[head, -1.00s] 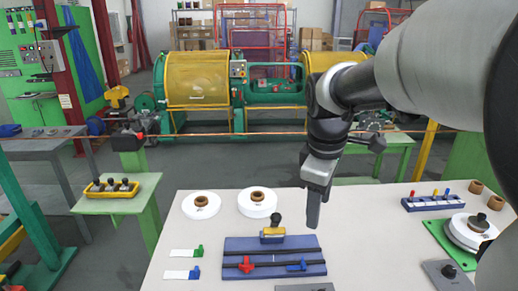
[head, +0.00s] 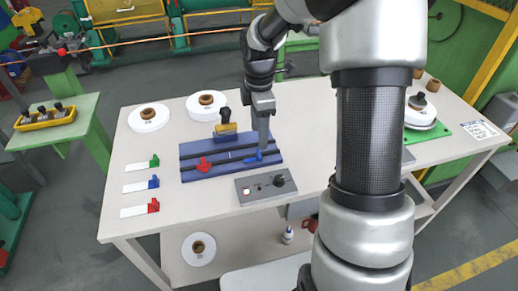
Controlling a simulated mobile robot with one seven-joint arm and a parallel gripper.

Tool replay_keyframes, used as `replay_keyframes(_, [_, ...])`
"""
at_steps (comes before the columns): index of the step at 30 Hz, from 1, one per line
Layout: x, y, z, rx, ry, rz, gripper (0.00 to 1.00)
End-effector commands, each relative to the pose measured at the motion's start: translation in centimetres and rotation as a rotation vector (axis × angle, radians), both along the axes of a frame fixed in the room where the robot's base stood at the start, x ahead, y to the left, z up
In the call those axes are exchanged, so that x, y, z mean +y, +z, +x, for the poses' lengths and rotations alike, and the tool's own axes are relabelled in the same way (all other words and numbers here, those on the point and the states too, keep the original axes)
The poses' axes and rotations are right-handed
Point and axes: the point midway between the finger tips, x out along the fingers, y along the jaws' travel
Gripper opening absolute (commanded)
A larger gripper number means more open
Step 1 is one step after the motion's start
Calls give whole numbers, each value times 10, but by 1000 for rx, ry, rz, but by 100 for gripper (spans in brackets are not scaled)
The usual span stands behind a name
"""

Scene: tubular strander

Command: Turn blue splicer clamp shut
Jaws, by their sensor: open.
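The blue splicer clamp (head: 255,158) is a small blue lever on the right part of the dark blue splicer base (head: 222,171). A red clamp (head: 204,163) sits left of it on the same base. A block with a yellow front and a dark knob (head: 225,128) stands at the base's rear edge. My gripper (head: 263,147) points down at the blue clamp, with its fingertips just above or beside it. Its fingers overlap in this view and partly hide the clamp; I cannot tell whether they touch it. The gripper is open.
A grey control box with knobs (head: 266,187) lies just in front of the base. White reels (head: 149,118) stand behind it. My arm covers the table's right middle.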

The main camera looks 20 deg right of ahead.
Motion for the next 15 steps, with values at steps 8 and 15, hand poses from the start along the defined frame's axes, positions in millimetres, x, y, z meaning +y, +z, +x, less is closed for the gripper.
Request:
replay_keyframes(8, [1, -54, -1, 4, 0, 1, 53])
replay_keyframes(15, [0, -72, 0, 1, -1, 0, 53])
